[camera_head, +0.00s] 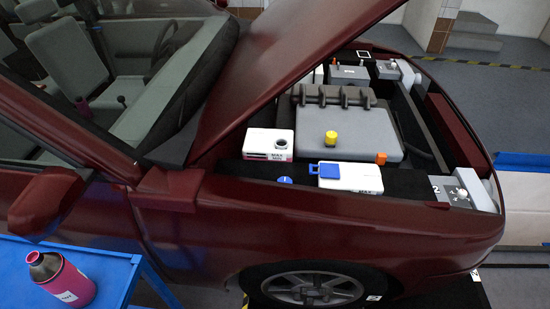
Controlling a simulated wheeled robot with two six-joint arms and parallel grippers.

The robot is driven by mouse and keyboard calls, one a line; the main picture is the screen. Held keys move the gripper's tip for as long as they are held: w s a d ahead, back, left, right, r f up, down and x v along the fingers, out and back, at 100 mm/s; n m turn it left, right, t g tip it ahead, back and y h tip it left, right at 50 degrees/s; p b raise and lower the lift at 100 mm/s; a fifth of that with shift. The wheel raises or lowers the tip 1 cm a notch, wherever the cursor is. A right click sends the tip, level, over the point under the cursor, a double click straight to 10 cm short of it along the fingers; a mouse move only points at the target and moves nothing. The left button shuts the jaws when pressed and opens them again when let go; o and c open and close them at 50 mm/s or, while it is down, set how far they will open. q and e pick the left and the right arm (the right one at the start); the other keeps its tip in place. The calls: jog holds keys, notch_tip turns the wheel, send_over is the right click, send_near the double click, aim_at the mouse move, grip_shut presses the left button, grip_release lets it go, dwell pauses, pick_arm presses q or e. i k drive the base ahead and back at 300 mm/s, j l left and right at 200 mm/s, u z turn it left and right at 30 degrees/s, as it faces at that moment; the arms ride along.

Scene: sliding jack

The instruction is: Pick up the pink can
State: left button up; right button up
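The pink can (66,280) stands upright on a blue table at the lower left. Neither of my grippers shows in the head view.
The blue table (112,262) is otherwise bare where it shows. A dark red car (290,232) with its hood raised stands close behind it. Its side mirror (45,203) juts out above the table. The open engine bay holds white reservoirs (347,178) and a grey engine cover (345,125).

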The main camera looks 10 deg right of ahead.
aim_at(50, 272)
jog(key=z, duration=0.25)
jog(key=u, duration=1.8)
jog(key=k+j+z, duration=0.15)
jog(key=k+z, duration=0.3)
jog(key=k+j+u, duration=0.1)
jog(key=u, duration=0.35)
jog(key=k+j+u, duration=0.1)
jog(key=u, duration=0.3)
jog(key=k+j+u, duration=0.1)
jog(key=u, duration=0.35)
